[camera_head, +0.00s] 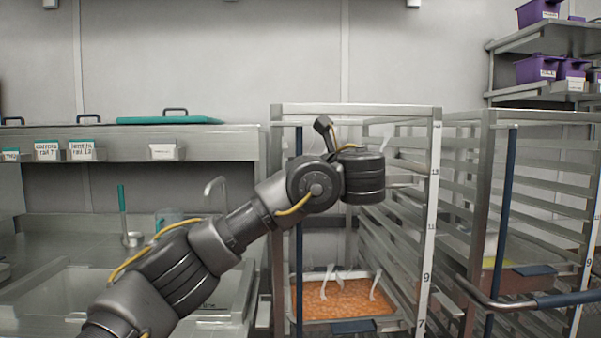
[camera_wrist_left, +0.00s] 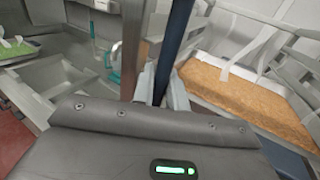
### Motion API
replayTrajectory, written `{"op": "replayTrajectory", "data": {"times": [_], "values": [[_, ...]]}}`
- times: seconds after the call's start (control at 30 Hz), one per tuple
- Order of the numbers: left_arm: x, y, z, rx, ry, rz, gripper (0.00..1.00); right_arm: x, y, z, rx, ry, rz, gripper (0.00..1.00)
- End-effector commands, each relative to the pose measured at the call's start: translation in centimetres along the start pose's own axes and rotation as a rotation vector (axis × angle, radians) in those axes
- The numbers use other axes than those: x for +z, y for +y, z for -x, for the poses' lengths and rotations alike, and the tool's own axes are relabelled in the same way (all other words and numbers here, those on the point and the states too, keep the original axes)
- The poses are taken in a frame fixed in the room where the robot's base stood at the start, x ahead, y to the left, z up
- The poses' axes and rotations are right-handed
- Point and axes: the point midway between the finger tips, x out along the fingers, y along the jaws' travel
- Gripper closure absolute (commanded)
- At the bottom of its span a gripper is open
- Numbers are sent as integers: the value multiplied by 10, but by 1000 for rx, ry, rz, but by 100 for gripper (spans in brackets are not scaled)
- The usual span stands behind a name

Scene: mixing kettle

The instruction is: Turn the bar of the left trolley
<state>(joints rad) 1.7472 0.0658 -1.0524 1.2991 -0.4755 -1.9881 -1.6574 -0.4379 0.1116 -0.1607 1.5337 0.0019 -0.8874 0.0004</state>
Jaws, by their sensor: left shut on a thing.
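The left trolley (camera_head: 432,200) is a tall metal rack with numbered uprights. Its dark blue vertical bar (camera_head: 299,260) stands along its left front post, partly hidden behind my left forearm. In the left wrist view the same bar (camera_wrist_left: 176,40) runs down between the pale fingers of my left gripper (camera_wrist_left: 163,88), which is shut on it. In the head view my own arm hides the left gripper's fingers. My right gripper is in neither view.
A tray of orange food (camera_head: 345,300) sits low in the left trolley. A second trolley (camera_head: 482,190) with its own blue bar (camera_head: 506,190) and a push handle (camera_head: 540,301) stands close at right. A sink counter (camera_head: 60,245) lies at left.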

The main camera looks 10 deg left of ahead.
Motion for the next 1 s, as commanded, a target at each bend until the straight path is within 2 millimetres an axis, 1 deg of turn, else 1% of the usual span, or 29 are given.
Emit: {"op": "replayTrajectory", "data": {"times": [0.03, 0.4, 0.43, 0.5, 0.57, 1.0], "values": [[-3, 0, 0, 2, 2, -4, 100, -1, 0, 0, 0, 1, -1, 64], [-3, 0, 0, 4, 2, -4, 100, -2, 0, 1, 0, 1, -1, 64], [-3, 0, 0, 4, 2, -4, 83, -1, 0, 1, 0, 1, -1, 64], [-2, 0, 0, 3, 2, -3, 74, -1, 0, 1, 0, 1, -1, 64], [-2, 0, 0, 3, 1, -3, 67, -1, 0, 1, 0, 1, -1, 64], [0, 1, 0, 4, 0, 0, 67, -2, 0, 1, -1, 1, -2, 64]]}}
